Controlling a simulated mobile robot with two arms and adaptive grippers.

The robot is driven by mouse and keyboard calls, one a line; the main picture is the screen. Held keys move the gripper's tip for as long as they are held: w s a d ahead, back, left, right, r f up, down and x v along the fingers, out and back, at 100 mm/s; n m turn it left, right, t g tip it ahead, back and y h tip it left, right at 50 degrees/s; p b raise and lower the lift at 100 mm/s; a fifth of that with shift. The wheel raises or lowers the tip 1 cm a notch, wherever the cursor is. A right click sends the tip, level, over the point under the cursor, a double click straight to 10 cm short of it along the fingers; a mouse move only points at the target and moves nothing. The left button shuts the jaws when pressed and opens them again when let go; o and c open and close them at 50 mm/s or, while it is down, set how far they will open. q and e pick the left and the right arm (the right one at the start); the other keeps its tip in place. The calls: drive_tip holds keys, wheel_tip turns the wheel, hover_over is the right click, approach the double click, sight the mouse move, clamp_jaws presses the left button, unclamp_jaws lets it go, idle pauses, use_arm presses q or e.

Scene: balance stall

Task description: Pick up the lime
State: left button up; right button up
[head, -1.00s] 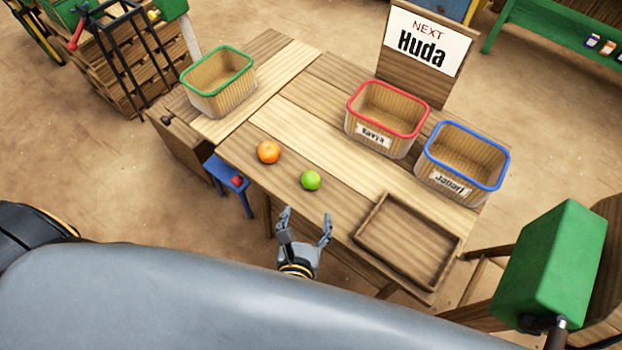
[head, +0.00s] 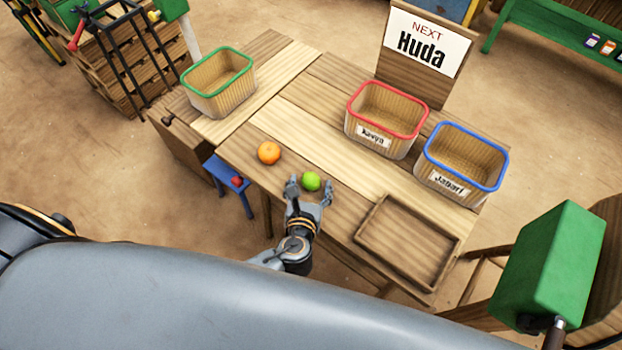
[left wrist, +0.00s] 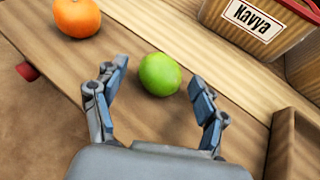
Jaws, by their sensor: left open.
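The lime (head: 311,181) is a small green fruit on the wooden table, to the right of an orange (head: 268,153). My left gripper (head: 309,186) is open at the table's near edge, with its fingers pointing at the lime. In the left wrist view the lime (left wrist: 160,74) shows just beyond and between the two spread fingertips (left wrist: 156,85), and neither finger appears to touch it. The orange (left wrist: 77,17) is at the upper left there. My right gripper is not in view.
An empty wooden tray (head: 364,233) lies right of the gripper. Red-rimmed (head: 399,151), blue-rimmed (head: 473,197) and green-rimmed (head: 222,104) baskets stand farther back. A sign reading "Huda" (head: 428,38) stands behind. A blue stool (head: 222,170) holds a red item below the table's left side.

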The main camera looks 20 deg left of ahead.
use_arm(q)
drive_tip(key=c, duration=1.2)
drive_tip(key=shift+c, duration=0.2)
drive_tip(key=shift+r, duration=0.1)
